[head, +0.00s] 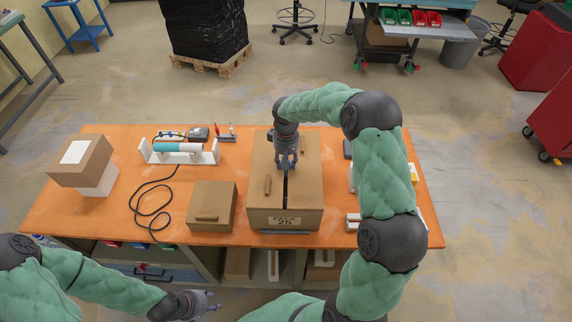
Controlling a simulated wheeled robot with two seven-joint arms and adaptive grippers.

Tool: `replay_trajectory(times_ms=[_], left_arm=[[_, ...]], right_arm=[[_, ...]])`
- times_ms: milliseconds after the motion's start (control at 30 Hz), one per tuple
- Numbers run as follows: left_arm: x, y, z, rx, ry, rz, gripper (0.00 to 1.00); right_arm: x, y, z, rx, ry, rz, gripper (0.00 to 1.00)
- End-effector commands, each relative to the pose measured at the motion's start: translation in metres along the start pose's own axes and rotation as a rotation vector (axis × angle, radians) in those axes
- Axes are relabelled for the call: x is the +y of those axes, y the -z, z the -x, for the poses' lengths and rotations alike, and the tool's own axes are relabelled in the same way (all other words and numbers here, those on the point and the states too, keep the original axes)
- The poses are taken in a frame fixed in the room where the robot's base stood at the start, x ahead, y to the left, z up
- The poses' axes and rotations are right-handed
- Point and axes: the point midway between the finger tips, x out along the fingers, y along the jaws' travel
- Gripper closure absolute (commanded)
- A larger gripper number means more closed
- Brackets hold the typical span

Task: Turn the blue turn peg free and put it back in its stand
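A large brown box (308,190) with a dark slot in its top and a number label in front stands mid-table. My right gripper (287,166) points down at the slot; its fingertips are small, and I cannot tell whether anything is between them. No blue turn peg can be made out; it may be hidden by this gripper. A small grey stand (226,138) with thin upright pieces, one reddish, is at the back; I cannot tell whether it is the peg's stand. My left gripper (214,302) is open and empty, low in front of the table.
A blue-and-white cylinder (180,147) lies in a white cradle (208,158) on the orange table (85,205). A smaller brown box (211,205), a black cable (150,205) and a box on a white block (82,162) are left. My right arm covers much of the table's right side.

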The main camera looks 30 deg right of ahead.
Motion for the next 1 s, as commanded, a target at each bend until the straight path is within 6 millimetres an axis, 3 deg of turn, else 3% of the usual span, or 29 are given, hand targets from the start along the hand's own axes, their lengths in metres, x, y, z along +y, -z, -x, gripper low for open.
replay_trajectory(times_ms=[33, 167, 600, 867, 900, 1000], left_arm=[[0.0, 0.0, -0.001, 0.0, 0.0, 0.0, 0.6], [-0.002, 0.0, -0.005, 0.0, 0.0, 0.0, 0.6], [-0.009, 0.001, -0.024, 0.0, 0.0, 0.0, 0.6], [-0.008, 0.001, -0.024, 0.0, 0.0, 0.0, 0.6], [-0.008, 0.001, -0.024, 0.0, 0.0, 0.0, 0.6], [-0.008, 0.001, -0.024, 0.0, 0.0, 0.0, 0.6]], right_arm=[[-0.004, -0.005, -0.009, -0.018, 0.006, 0.003, 0.8], [-0.004, -0.005, -0.01, -0.017, 0.005, -0.054, 0.8], [-0.004, -0.005, -0.011, -0.018, 0.001, -0.467, 0.8], [-0.004, -0.005, -0.009, -0.019, 0.001, -0.495, 0.8], [-0.004, -0.005, -0.009, -0.019, 0.001, -0.494, 0.51], [-0.004, -0.005, -0.009, -0.019, 0.001, -0.493, 0.29]])
